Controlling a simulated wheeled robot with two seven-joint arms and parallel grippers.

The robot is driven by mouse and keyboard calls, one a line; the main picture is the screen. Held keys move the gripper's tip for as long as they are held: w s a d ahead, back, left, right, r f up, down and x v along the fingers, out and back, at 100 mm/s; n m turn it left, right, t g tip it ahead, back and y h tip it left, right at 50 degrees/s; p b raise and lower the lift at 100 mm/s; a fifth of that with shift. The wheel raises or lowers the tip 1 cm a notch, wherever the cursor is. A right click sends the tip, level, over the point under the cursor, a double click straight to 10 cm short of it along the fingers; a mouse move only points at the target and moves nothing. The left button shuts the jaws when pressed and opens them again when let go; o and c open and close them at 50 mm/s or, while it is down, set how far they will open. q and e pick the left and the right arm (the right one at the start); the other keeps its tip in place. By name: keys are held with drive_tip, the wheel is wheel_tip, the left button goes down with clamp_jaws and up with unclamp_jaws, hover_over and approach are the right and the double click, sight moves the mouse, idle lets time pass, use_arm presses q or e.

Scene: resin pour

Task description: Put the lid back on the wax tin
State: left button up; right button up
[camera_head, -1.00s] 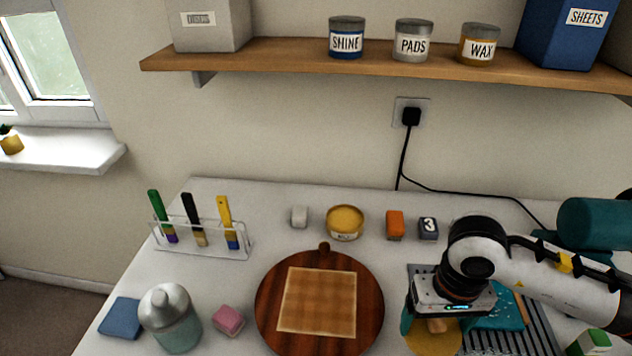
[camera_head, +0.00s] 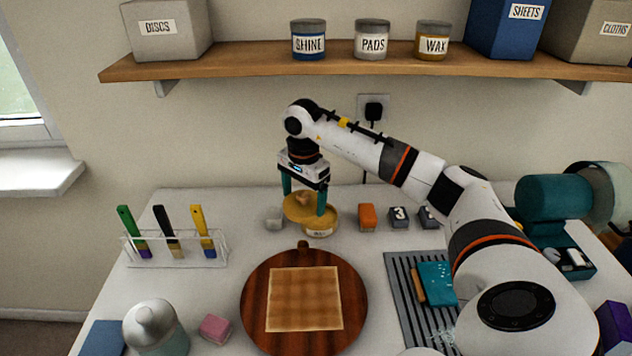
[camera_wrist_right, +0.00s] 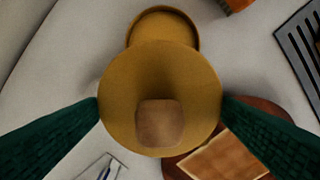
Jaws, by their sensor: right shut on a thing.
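The open wax tin (camera_head: 321,228) is a low, round, yellow tin standing on the table behind the round wooden board. My right gripper (camera_head: 305,200) is shut on the mustard-yellow lid (camera_head: 298,212), with its green fingers at opposite sides of the lid. The lid has a brown wooden knob on top. It hangs just above the tin and to its left in the head view, partly covering it. In the right wrist view the lid (camera_wrist_right: 160,75) hides part of the tin (camera_wrist_right: 165,24), whose far part shows beyond it. I cannot tell whether they touch. My left gripper is not in view.
The wooden board (camera_head: 258,315) is in front. A rack (camera_head: 172,250) with brushes stands to the left. The shelf (camera_head: 270,66) is above.

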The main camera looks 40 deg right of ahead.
drive_tip(key=d+m, duration=0.1)
drive_tip(key=d, duration=0.1)
drive_tip(key=d+m, duration=0.1)
drive_tip(key=d, duration=0.1)
drive_tip(key=shift+w+d+r+m, duration=0.15)
drive_tip(key=shift+w+d+m, duration=0.1)
drive_tip(key=shift+m, duration=0.15)
drive_tip(key=shift+d+f+m+b, duration=0.15)
drive_tip(key=shift+d+f+b, duration=0.05)
drive_tip(key=shift+f+b, duration=0.4)
drive_tip(key=shift+d+f+m+b, duration=0.2)
drive_tip(key=shift+f+b, duration=0.25)
drive_tip(key=shift+f, duration=0.2)
drive_tip(key=shift+f+b, duration=0.7)
drive_tip(key=shift+f, duration=0.2)
drive_tip(key=shift+f+b, duration=0.55)
drive_tip(key=shift+f, duration=0.45)
drive_tip(key=shift+r, duration=0.1)
drive_tip(key=shift+c, duration=0.2)
drive_tip(key=shift+f+p, duration=0.2)
drive_tip(key=shift+p, duration=0.1)
